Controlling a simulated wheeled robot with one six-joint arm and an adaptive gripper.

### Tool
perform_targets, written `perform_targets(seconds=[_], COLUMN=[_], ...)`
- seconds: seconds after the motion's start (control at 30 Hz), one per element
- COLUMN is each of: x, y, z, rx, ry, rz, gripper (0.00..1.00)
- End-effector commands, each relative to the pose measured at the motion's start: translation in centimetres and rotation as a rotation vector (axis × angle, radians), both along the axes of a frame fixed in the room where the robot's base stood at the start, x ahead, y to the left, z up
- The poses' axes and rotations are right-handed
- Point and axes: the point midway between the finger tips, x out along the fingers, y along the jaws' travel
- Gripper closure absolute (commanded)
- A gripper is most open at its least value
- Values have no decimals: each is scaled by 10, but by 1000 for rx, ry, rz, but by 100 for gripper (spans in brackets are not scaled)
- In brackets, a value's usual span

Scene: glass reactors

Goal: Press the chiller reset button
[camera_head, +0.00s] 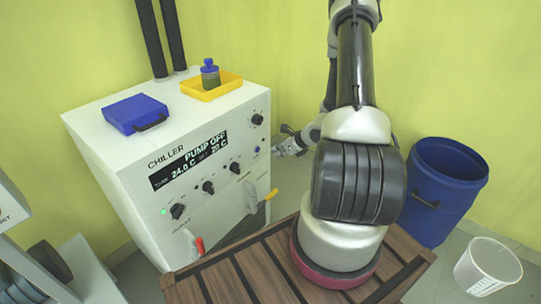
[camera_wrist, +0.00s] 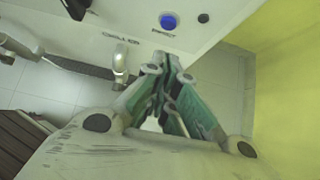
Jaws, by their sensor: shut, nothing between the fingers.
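The white chiller (camera_head: 150,185) stands left of my arm in the head view, its display reading "PUMP OFF" and 24.0 C. A small blue button (camera_head: 257,150) sits on the right of its front panel, below a black knob. In the wrist view the round blue button (camera_wrist: 168,21) shows near the top, with a small label under it. My gripper (camera_head: 279,150) is at the chiller's right front, close to the button. In the wrist view my gripper (camera_wrist: 167,62) is shut and empty, its tips just below the button in the picture. Contact is not visible; a gap seems to remain.
A yellow tray (camera_head: 227,91) with a blue-capped bottle (camera_head: 210,75) and a blue case (camera_head: 135,113) lie on the chiller. Valve handles with red (camera_head: 199,246) and yellow (camera_head: 271,195) grips jut from its front. A blue barrel (camera_head: 450,195) and white bucket (camera_head: 487,268) stand right.

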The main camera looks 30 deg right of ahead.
Motion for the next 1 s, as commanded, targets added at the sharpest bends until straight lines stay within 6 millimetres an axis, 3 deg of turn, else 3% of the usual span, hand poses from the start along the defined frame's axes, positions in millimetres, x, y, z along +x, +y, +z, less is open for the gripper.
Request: perform_targets(seconds=[0.3,1.0], x=[-26,-28], y=[-10,-10], z=[27,28], rx=[0,1], ry=[1,2], rz=[-1,0], gripper=[100,100])
